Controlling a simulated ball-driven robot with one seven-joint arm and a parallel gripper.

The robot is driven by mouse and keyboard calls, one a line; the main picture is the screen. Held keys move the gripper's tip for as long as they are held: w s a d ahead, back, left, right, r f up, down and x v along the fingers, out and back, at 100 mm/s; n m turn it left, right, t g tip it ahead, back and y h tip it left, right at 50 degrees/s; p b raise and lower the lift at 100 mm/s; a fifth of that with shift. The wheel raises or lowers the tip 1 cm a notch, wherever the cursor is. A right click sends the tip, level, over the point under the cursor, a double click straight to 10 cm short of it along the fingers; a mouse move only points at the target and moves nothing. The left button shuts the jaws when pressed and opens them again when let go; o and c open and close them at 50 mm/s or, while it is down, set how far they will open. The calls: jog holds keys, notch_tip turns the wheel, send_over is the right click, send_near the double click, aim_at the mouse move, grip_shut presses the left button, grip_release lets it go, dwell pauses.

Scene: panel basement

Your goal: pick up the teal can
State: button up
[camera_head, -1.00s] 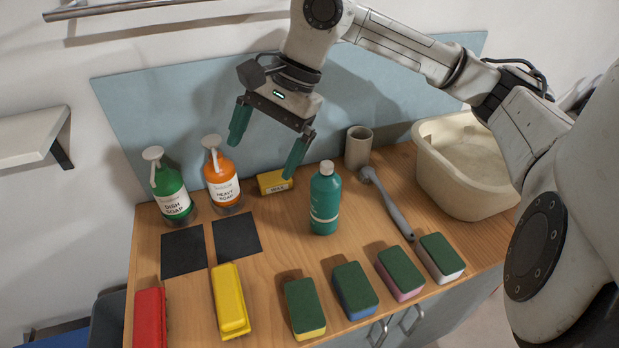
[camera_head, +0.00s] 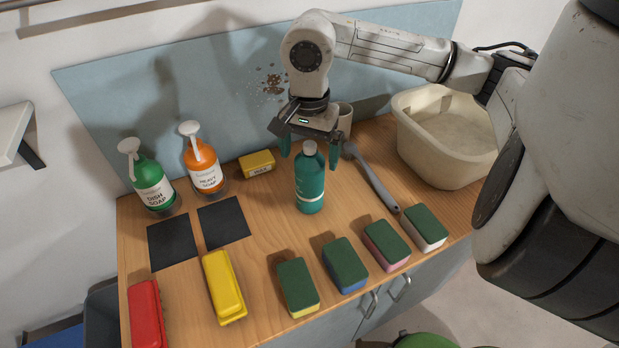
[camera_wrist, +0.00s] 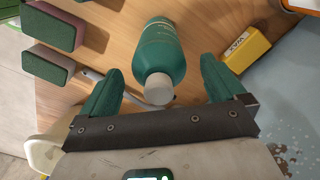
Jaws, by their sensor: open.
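The teal can (camera_head: 310,182) is a teal bottle with a grey cap, standing upright on the wooden counter. In the wrist view the teal can (camera_wrist: 158,50) shows from above, cap toward me. My gripper (camera_head: 309,150) is open, its teal fingers pointing down around the level of the can's cap. In the wrist view my gripper's fingertips (camera_wrist: 160,80) lie on either side of the cap, with gaps on both sides. Nothing is between the fingers lower than the can's top part. The can's base is hidden in the wrist view.
Several sponges (camera_head: 298,285) line the front edge. A cream basin (camera_head: 445,150) stands right. Soap bottles (camera_head: 203,165) stand left.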

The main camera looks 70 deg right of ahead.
aim_at(310, 181)
jog(key=shift+f, duration=1.5)
jog(key=shift+p, duration=0.3)
grip_shut()
